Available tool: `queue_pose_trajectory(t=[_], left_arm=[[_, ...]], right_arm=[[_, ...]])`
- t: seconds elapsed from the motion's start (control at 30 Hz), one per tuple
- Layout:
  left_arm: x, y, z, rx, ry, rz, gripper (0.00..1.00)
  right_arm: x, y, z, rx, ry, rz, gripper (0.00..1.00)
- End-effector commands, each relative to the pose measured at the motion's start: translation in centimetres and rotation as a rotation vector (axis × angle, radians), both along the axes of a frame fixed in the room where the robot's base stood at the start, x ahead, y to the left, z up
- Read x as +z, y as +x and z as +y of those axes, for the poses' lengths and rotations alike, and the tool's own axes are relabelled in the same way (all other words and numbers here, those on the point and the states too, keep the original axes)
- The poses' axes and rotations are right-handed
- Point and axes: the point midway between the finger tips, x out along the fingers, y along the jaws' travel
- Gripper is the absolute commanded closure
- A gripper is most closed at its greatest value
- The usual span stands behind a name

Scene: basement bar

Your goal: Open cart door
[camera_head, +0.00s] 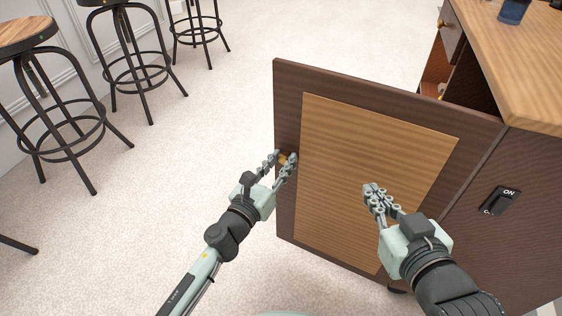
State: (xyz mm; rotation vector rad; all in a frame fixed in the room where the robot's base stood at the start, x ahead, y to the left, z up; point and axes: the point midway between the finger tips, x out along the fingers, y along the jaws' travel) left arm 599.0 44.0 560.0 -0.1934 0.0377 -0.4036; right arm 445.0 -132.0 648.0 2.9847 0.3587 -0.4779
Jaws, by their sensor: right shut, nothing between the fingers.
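The cart (545,90) stands at the right, with a light wood top and dark sides. Its door (380,170), a dark frame around a light wood panel, stands swung out from the cart, hinged at its right edge. Part of the cart's inside shows behind the door's top edge. A small brass knob (284,158) sits near the door's left edge. My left gripper (283,160) has its fingers on either side of the knob and appears closed on it. My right gripper (372,190) is shut and empty in front of the door panel.
Several bar stools (30,40) stand at the upper left along a pale wall. The floor (190,170) left of the door is clear. A blue cup (513,11) stands on the cart top. A black ON switch (501,200) is on the cart's side.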

Motion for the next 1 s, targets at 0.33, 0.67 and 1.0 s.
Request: queue_pose_trajectory(t=[0.33,0.67,1.0], left_arm=[[-0.1,-0.1,0.0,0.0,0.0,0.002,0.57],[-0.3,-4.1,1.6,0.001,-0.003,0.007,0.57],[-0.2,-9.9,4.2,0.001,-0.002,0.005,0.57]], right_arm=[[0.0,0.1,-0.2,-0.003,-0.003,0.0,1.0],[-0.1,0.1,-0.1,-0.001,-0.003,0.0,1.0],[-0.1,0.0,-0.1,-0.002,-0.002,0.0,1.0]])
